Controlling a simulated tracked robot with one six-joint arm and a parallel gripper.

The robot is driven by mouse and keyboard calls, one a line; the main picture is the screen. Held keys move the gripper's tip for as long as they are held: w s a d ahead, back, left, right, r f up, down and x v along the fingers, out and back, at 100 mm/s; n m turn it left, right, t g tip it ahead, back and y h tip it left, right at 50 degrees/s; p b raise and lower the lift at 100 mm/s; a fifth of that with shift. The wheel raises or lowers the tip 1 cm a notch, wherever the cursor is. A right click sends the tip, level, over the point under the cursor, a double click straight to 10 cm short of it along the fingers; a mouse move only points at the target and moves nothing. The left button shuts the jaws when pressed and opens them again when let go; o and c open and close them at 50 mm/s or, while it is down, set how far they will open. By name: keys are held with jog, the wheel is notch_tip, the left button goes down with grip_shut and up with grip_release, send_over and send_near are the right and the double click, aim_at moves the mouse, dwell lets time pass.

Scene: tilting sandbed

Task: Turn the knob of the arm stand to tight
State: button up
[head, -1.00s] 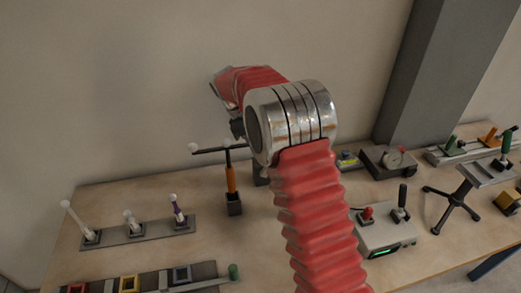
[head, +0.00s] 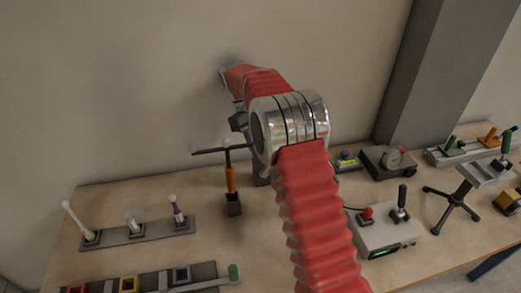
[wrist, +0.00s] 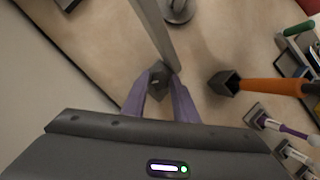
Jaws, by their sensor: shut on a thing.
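In the wrist view, my gripper (wrist: 160,82) has its two purple fingers on either side of a small dark knob (wrist: 158,76) and is shut on it. The knob sits at the near end of a long grey bar of the arm stand (wrist: 152,30). The knob's turn cannot be read, and the fingers hide its sides. In the head view, my red arm and its metal joint cover most of the stand and the gripper tips.
An orange-handled tool (head: 231,180) stands in a dark block, close right of the gripper in the wrist view (wrist: 268,87). A dark bar (head: 210,151) crosses near its top. A strip with white-tipped levers (head: 138,233) lies left; a control box (head: 385,235) lies right.

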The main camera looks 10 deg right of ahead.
jog(key=shift+w, duration=0.1)
dwell(0.3)
jog(key=o, duration=1)
jog(key=shift+r, duration=0.15)
notch_tip(320, 180, up, 10)
jog(key=shift+f, duration=0.2)
